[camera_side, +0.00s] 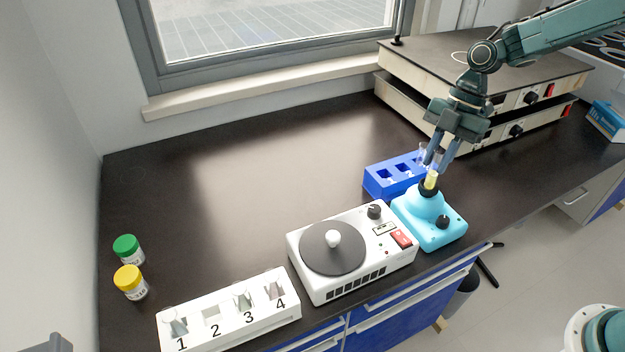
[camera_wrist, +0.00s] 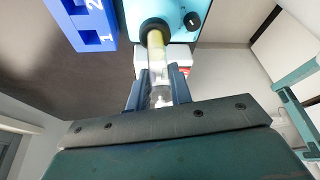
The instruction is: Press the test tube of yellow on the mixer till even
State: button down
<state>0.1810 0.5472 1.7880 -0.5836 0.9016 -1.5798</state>
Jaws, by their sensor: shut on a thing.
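The test tube of yellow (camera_side: 431,180) stands nearly upright with its lower end at the black cup of the light-blue mixer (camera_side: 424,216). In the wrist view the tube (camera_wrist: 157,62) is clear, with yellow liquid towards its far end, which meets the mixer's (camera_wrist: 181,8) black cup. My gripper (camera_side: 436,163) is shut on the upper part of the tube, above the mixer. In the wrist view its two fingers (camera_wrist: 158,92) lie on either side of the glass. How firmly the tube presses on the cup cannot be told.
A blue rack (camera_side: 378,187) stands just behind the mixer, and a white device with a dark round plate (camera_side: 318,262) is left of it. A white numbered rack (camera_side: 228,316) and two capped jars (camera_side: 131,283) are further left. Stacked flat devices (camera_side: 480,75) stand behind my gripper.

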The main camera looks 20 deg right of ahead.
jog(key=shift+r, duration=2.9)
jog(key=shift+w, duration=0.1)
